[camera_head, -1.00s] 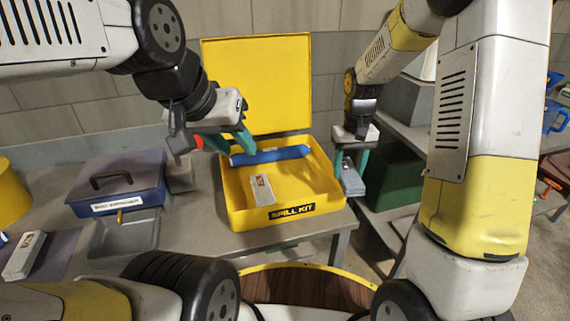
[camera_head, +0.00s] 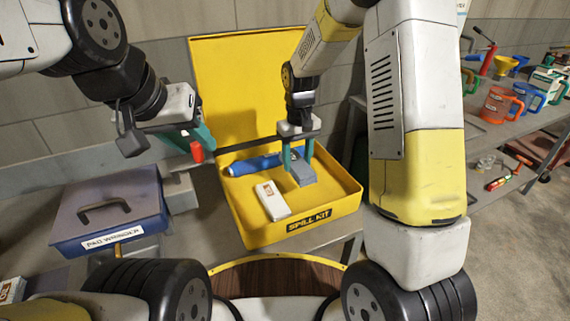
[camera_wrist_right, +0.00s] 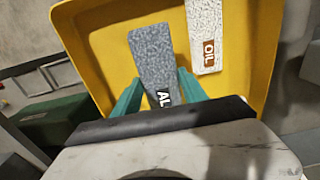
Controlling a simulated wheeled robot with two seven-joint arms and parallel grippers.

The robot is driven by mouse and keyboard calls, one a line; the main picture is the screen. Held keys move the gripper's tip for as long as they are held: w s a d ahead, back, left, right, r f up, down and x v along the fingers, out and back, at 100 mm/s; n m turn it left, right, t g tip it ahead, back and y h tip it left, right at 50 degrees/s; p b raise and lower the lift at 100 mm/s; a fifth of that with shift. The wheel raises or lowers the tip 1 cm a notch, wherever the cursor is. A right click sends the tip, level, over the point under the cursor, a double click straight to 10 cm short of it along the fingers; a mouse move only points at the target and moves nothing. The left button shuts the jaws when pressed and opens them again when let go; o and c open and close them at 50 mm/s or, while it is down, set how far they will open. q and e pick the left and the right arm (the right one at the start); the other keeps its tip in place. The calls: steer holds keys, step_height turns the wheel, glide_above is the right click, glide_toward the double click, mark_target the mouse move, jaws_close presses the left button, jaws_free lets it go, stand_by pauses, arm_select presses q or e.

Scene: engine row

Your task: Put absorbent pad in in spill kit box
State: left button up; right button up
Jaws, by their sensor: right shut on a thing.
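The yellow spill kit box (camera_head: 345,206) stands open on the bench, its lid (camera_head: 230,85) raised behind it. My right gripper (camera_head: 302,168) is shut on a grey pad (camera_head: 304,179) and holds it over the box's inside, right of the middle. The right wrist view shows this speckled grey pad (camera_wrist_right: 153,60) between the teal fingers, its label partly hidden, reading "AL". I cannot tell if the pad touches the box floor. My left gripper (camera_head: 195,140) is beside the box's back left, with a red piece near its fingers; its opening is unclear.
In the box lie a white pad (camera_head: 272,201), labelled "OIL" in the right wrist view (camera_wrist_right: 204,35), and a blue roll (camera_head: 254,163) along the back. A blue pad wringer box (camera_head: 110,210) stands left. Shelves with colourful jugs (camera_head: 499,104) are at right.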

steer(key=shift+f, duration=3.35)
steer(key=o, duration=1.3)
steer(key=shift+f, duration=0.1)
steer(key=shift+o, duration=0.2)
